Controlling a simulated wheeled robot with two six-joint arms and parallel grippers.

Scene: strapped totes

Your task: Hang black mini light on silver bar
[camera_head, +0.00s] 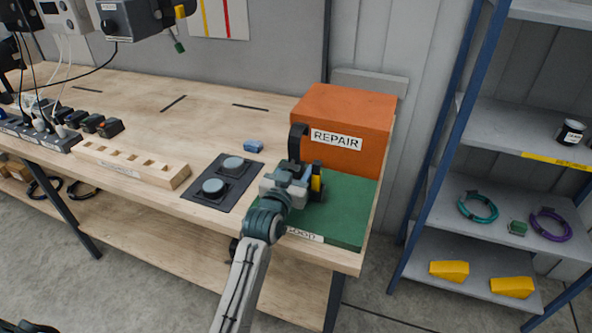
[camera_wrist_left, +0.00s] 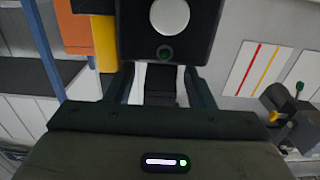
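My left gripper (camera_head: 293,172) is over the green mat (camera_head: 345,212), in front of the orange REPAIR box (camera_head: 366,112). In the left wrist view, its fingers (camera_wrist_left: 165,84) are closed on a black body with a white disc and a green button, which appears to be the black mini light (camera_wrist_left: 190,42). In the head view, a black upright piece (camera_head: 297,142) rises above the gripper, and a yellow-and-black part (camera_head: 316,181) shows at its right; the gripper hides much of the held thing. I cannot make out a silver bar. My right gripper is not in view.
A black pad with two round grey discs (camera_head: 224,180) and a small blue block (camera_head: 253,146) lie left of the gripper. A wooden holder (camera_head: 130,160) and power strips (camera_head: 40,132) are further left. A blue-framed shelf (camera_head: 445,150) stands at the right.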

